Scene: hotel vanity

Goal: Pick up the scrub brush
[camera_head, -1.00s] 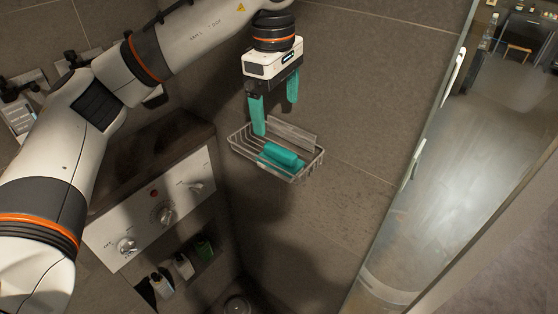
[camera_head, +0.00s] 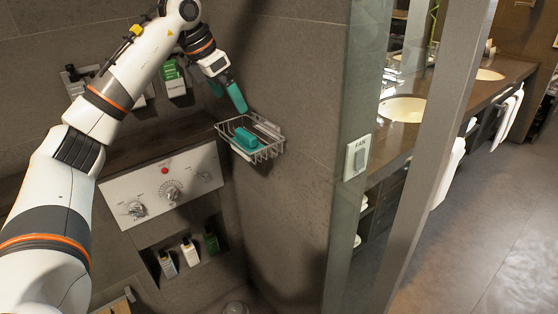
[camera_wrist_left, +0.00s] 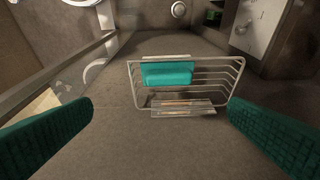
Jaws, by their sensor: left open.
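The scrub brush looks to be the teal block (camera_head: 245,138) lying in a wire basket (camera_head: 270,152) on the shower wall; its bristles cannot be made out. In the left wrist view the teal block (camera_wrist_left: 167,74) lies in the basket (camera_wrist_left: 228,76), beyond and between my fingers. My left gripper (camera_head: 228,94) is open and empty, above the basket's back left side and apart from the block. Its teal fingers stand wide apart in the left wrist view (camera_wrist_left: 155,130). My right gripper is not in view.
A control panel with knobs (camera_head: 165,190) is left of the basket, above a niche with several bottles (camera_head: 189,251). A glass partition edge (camera_head: 345,140) stands to the right. A clear or grey bar (camera_wrist_left: 182,108) lies along the basket's near side in the wrist view.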

